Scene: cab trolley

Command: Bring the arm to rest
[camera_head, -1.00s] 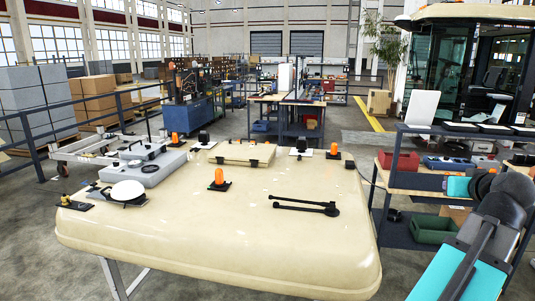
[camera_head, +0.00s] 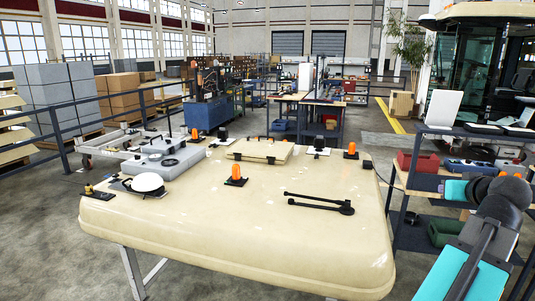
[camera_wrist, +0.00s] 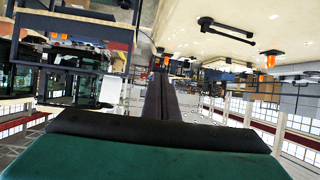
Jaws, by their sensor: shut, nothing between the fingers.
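My arm (camera_head: 468,262), teal with dark grey joints, is folded at the lower right of the head view. My gripper (camera_wrist: 161,76) shows in the wrist view as two dark fingers lying together, with nothing between them. The wrist picture is upside down, with the cream roof panel at its top right. The fingers appear clear of everything around them. In the head view I cannot make out the fingers.
A large cream roof panel (camera_head: 220,226) fills the middle, bearing orange beacons, a black wiper arm (camera_head: 318,203) and a hatch (camera_head: 260,151). A shelf trolley (camera_head: 412,237) with bins stands at the right, close behind my arm. Grey floor is open at the left.

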